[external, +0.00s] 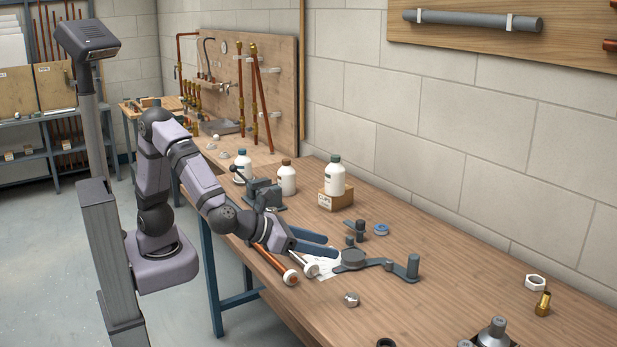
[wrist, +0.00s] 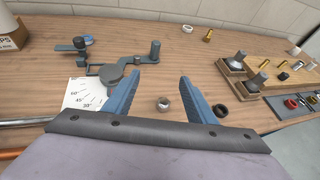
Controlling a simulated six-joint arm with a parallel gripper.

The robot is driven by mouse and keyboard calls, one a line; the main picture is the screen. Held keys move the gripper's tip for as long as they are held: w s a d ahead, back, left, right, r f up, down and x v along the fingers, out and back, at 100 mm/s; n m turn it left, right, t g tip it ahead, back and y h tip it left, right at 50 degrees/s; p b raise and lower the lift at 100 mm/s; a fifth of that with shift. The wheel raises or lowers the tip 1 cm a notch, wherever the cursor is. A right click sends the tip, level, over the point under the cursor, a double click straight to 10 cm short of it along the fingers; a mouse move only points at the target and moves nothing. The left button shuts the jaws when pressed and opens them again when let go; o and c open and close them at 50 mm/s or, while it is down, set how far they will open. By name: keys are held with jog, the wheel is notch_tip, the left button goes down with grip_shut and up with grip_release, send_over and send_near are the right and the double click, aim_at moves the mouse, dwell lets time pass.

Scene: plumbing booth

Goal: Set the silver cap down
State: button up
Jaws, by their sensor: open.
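The silver cap (external: 351,299) is a small round metal piece resting on the wooden bench. In the wrist view the cap (wrist: 163,103) shows between my two fingers, with its dark opening partly visible, and neither finger appears to touch it. My gripper (external: 333,246) is open and empty, with two blue fingers spread wide. In the external view it is up and to the left of the cap, above the bench. In the wrist view my gripper (wrist: 160,76) points across the bench toward the wall.
A grey bending tool (external: 353,259) with a round disc and lever lies near my fingers, beside a white angle sheet (wrist: 84,95). A black ring (wrist: 220,110) lies right of the cap. A copper pipe (external: 270,260) is left. Cone-topped fittings (external: 495,333) stand at the front right.

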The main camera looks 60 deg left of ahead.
jog(key=s+d+m+h, duration=0.1)
jog(key=s+d+m, duration=0.1)
jog(key=d, duration=0.1)
send_near(351, 295)
jog(key=shift+w+d+f+n, duration=0.2)
jog(key=shift+w+n, duration=0.1)
jog(key=shift+w, duration=0.15)
jog(key=shift+p+x, duration=1)
jog(key=shift+x, duration=2.7)
jog(key=shift+s+f, duration=0.1)
jog(key=shift+c, duration=0.6)
jog(key=c, duration=1)
jog(key=shift+c, duration=0.5)
